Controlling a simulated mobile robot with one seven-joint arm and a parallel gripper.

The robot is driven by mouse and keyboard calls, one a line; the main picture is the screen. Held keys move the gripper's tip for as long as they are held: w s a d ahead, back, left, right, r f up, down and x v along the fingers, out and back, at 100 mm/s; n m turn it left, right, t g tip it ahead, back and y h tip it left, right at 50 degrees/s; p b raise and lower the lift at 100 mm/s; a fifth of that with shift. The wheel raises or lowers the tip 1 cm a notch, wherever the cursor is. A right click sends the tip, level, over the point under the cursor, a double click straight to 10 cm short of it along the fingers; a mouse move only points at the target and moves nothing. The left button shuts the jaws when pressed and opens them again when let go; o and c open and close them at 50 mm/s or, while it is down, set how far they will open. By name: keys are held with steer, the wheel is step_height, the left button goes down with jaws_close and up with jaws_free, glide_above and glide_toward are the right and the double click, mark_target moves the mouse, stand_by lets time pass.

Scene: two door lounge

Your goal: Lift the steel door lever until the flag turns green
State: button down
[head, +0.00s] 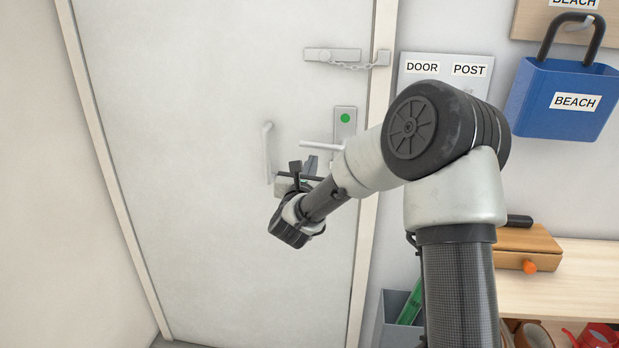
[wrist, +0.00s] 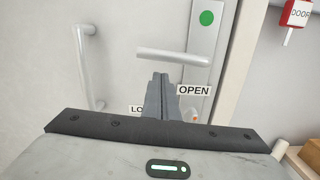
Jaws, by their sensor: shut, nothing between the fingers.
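The steel door lever (wrist: 174,55) juts left from a grey plate on the white door (head: 215,150); the lever also shows in the head view (head: 322,146). It looks close to level. The flag, a round spot near the top of the plate, is green (head: 345,118); it also shows green in the wrist view (wrist: 206,18). My gripper (wrist: 160,80) is shut and empty. Its fingertips appear just below the lever in the wrist view; I cannot tell whether they touch it. "OPEN" and partly hidden "LO" labels sit behind the fingers.
A vertical pull handle (head: 267,153) stands left of the lever. A chain latch (head: 345,58) is above.

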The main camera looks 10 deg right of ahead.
mark_target(312, 144)
steer(key=shift+w+d+r, duration=0.1)
steer(key=shift+r, duration=0.6)
steer(key=shift+r+b, duration=0.1)
steer(key=shift+b, duration=0.65)
step_height(312, 144, up, 4)
steer(key=b, duration=0.6)
steer(key=shift+f, duration=0.2)
steer(key=shift+r, duration=0.1)
